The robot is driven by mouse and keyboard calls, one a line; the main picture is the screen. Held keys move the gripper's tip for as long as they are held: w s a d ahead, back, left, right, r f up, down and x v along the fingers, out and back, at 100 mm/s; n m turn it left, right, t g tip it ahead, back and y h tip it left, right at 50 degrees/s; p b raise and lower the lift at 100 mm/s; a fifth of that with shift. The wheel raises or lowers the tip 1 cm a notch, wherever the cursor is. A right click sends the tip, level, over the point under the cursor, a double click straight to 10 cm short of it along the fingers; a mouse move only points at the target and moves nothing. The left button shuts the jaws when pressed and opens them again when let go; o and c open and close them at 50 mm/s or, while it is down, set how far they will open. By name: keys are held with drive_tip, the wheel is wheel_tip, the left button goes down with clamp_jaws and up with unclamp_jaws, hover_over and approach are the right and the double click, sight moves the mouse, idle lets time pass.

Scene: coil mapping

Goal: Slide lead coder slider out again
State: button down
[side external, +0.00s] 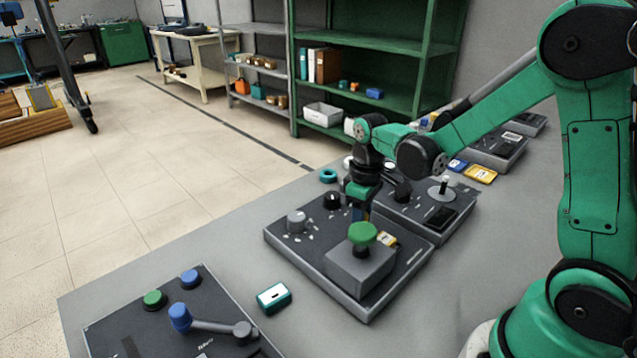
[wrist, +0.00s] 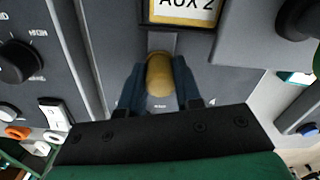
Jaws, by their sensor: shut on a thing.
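A yellow-brown slider knob (wrist: 160,75) sits between the two blue fingers of my gripper (wrist: 160,92) in the wrist view, on a short grey slot that runs up toward a yellow-framed AUX 2 label (wrist: 184,12). The fingers are shut on the knob's sides. Lettering below the knob is too small to read. In the side external view my gripper (side external: 359,211) points down onto the middle control panel (side external: 290,257), behind a grey box with a green mushroom button. The knob is hidden there.
The green button (side external: 362,233) on its grey box (side external: 360,269) stands close to my gripper. A black dial (wrist: 18,58) and a white rocker switch (wrist: 52,113) are to the left in the wrist view. A blue-handled lever (side external: 210,325) is on the nearest panel.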

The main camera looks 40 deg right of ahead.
sight(373, 222)
drive_tip(key=shift+d, duration=1.8)
drive_tip(key=c, duration=0.9)
unclamp_jaws()
drive_tip(key=shift+r, duration=2.8)
drive_tip(key=shift+a, duration=0.1)
